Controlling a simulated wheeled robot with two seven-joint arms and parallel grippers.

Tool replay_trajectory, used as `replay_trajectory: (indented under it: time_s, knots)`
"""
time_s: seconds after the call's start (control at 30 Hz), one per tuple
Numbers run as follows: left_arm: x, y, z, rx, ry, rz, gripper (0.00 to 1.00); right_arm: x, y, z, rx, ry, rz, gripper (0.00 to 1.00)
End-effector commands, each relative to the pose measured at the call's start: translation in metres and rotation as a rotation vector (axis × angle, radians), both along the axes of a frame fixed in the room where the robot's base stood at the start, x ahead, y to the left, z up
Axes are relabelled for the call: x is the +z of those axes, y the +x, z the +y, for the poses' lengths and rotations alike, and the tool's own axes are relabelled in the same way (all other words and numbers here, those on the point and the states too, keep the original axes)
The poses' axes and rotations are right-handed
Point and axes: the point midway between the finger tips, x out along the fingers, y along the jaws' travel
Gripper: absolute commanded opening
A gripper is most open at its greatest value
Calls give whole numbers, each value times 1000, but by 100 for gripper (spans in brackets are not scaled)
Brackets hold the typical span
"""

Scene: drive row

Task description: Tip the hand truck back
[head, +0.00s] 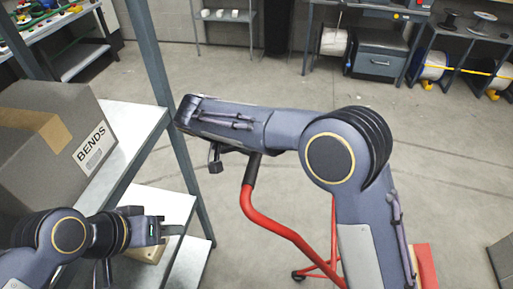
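The hand truck (268,224) has a red tube frame and a black grip (252,170). It stands on the floor right of the shelf, partly behind my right arm; its tilt is hard to judge. My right forearm crosses above the grip and hides its top. A dark part of my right gripper (215,160) hangs below the forearm, left of the grip; I cannot tell whether it touches the truck or is open. My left gripper (170,230) is at the lower left, by the shelf, apart from the truck. Its finger opening is unclear.
A grey shelf rack (150,120) stands at left with a box marked BENDS (50,140) on it. A beige item (150,250) lies behind my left gripper. A workbench (375,55) and cable spools (434,65) stand at the back. The middle floor is clear.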

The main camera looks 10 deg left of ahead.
Motion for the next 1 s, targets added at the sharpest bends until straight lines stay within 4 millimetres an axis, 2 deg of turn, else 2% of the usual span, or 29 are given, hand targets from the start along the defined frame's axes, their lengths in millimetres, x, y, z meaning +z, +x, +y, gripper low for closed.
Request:
replay_trajectory:
  time_s: [0.03,0.07,0.1,0.23,0.67,0.77,1.0]
  knots:
    - [-2,0,0,0,0,0,36,-11,-5,14,30,30,14,0]
    - [-2,0,0,0,0,0,36,-12,-5,14,30,30,13,0]
    - [-2,0,0,0,0,0,36,-12,-5,14,31,28,14,32]
    - [-2,0,0,0,0,0,36,-12,-5,14,31,28,14,49]
    - [-2,0,0,0,0,0,36,-10,-5,14,31,28,14,50]
    - [-3,0,0,0,0,0,36,-2,-8,19,31,29,12,50]
    - [-5,0,0,0,0,0,36,32,-22,39,31,30,6,50]
